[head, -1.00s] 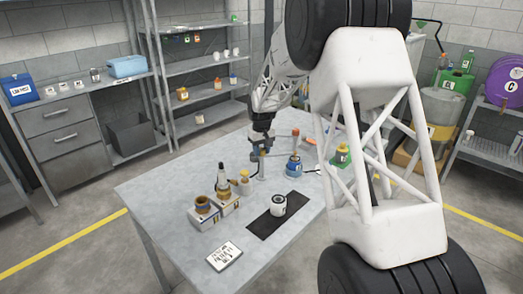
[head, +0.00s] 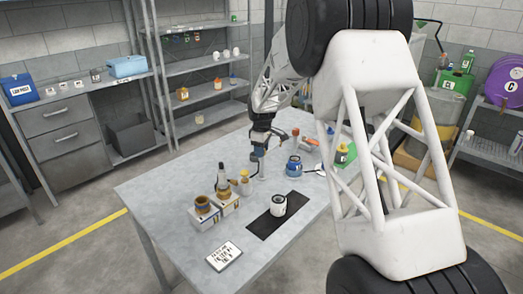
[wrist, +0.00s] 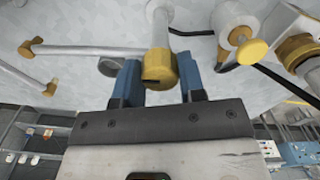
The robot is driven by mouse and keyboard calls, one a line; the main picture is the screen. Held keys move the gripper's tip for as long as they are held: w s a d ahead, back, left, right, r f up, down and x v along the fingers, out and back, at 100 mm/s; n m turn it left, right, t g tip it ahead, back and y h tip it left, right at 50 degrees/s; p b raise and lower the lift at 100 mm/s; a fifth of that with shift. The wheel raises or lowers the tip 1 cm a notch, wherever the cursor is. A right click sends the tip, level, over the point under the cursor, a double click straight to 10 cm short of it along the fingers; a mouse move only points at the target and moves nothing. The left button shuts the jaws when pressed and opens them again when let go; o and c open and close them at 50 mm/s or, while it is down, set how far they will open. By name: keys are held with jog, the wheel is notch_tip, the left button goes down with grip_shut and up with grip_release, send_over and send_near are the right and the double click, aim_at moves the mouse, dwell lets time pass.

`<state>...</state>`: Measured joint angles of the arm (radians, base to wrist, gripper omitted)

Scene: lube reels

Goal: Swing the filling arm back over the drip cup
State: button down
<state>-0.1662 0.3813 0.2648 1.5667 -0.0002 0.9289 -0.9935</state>
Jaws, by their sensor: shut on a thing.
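My gripper (wrist: 160,85) has its blue fingers on both sides of a brass end piece (wrist: 160,68) on a grey upright tube, which I take to be part of the filling arm. In the head view my gripper (head: 258,153) is small, at the middle of the table's far half, by a thin grey post (head: 262,169). A grey tube (wrist: 90,50) with brass ends runs left from behind the held piece. A dark-grey round cup (wrist: 109,66), possibly the drip cup, is partly hidden behind the left finger. I cannot tell whether the held piece is over it.
The table (head: 165,205) holds a white can (head: 278,205) on a black mat (head: 264,229), a blue can (head: 293,166), boxes with brown pots (head: 203,205), and a label card (head: 223,256). My own arm hides the table's right side. The front left is clear.

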jog(key=n, duration=0.4)
jog(key=shift+n, duration=0.4)
jog(key=n, duration=0.5)
jog(key=c, duration=0.7)
grip_release()
jog(key=shift+r, duration=0.1)
jog(key=shift+r, duration=3.85)
